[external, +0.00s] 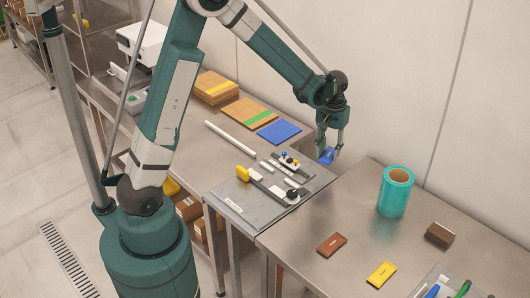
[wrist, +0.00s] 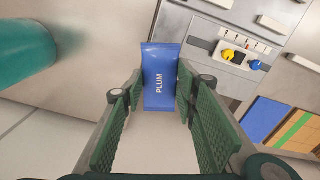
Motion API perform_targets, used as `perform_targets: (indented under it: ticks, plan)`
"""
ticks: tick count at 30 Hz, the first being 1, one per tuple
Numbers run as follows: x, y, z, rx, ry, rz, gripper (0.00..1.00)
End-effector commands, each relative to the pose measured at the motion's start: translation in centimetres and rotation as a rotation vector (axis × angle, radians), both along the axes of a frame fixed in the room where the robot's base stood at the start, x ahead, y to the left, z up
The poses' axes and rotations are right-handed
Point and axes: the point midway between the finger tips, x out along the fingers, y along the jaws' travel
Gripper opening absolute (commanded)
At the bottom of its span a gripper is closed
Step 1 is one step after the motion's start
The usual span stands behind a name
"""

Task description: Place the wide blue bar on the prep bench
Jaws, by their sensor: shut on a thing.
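My gripper (external: 330,146) is shut on a blue bar (external: 326,157), held in the air near the wall, by the far corner of the grey fixture panel (external: 232,205). In the wrist view the blue bar (wrist: 160,92) reads "PLUM" and sits between the green fingers of my gripper (wrist: 160,98), its far end sticking out past the tips. A steel bench (external: 330,215) stands at the right and another steel bench (external: 195,130) runs along the left. No label shows which is the prep bench.
On the right bench stand a teal roll (external: 394,195), a brown-red bar (external: 331,244), a yellow bar (external: 381,274) and a dark brown block (external: 440,234). Flat cardboard (external: 249,112) and a blue sheet (external: 279,131) lie on the left bench.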

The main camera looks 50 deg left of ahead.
Motion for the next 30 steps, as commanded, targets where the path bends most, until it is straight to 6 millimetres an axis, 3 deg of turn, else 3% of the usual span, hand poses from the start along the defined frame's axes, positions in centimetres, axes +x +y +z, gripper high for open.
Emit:
perform_targets:
  ticks: [6,15,21,30]
  plan:
    - [-2.3,-5.5,0.1,0.0,0.0,-0.097,0.18]
    - [-5.6,-11.6,0.2,0.0,0.0,-0.214,0.18]
    - [-7.1,-13.8,0.2,0.0,0.0,-0.259,0.18]
    - [-7.6,-14.5,0.2,0.0,0.0,-0.275,0.18]
